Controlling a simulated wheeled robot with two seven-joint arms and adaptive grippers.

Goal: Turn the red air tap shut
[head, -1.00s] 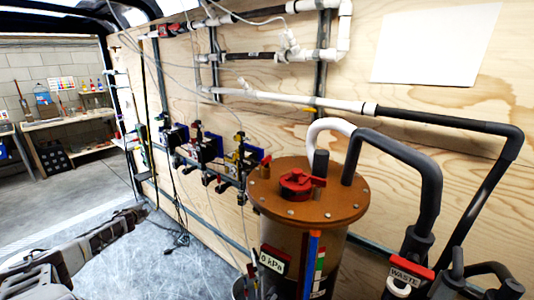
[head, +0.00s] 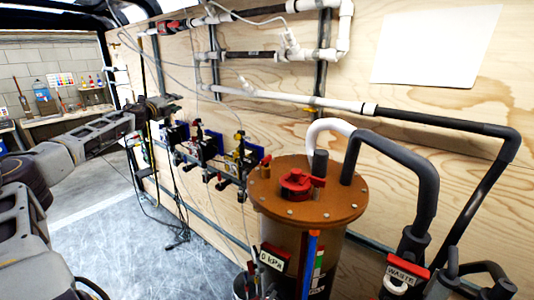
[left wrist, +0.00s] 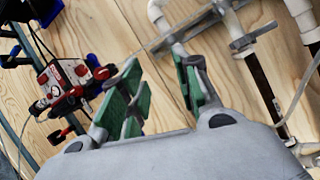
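Several red-handled parts show, and I cannot tell for certain which is the air tap. A red tap (head: 298,182) sits on the brown lid of the cylinder in the head view. A small red handle (head: 198,124) stands on the valve row along the wall. A red and black valve cluster (left wrist: 75,85) shows at the left of the left wrist view. My left gripper (head: 160,108) is raised in front of the wall, at the upper left of the valve row. Its green-padded fingers (left wrist: 158,78) are apart with nothing between them. My right gripper is out of view.
White and black pipes (head: 270,97) run along the plywood wall. The cylinder with its brown lid (head: 340,205) and thick grey hoses (head: 425,185) fill the right. A red WASTE-labelled part (head: 408,268) is at lower right.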

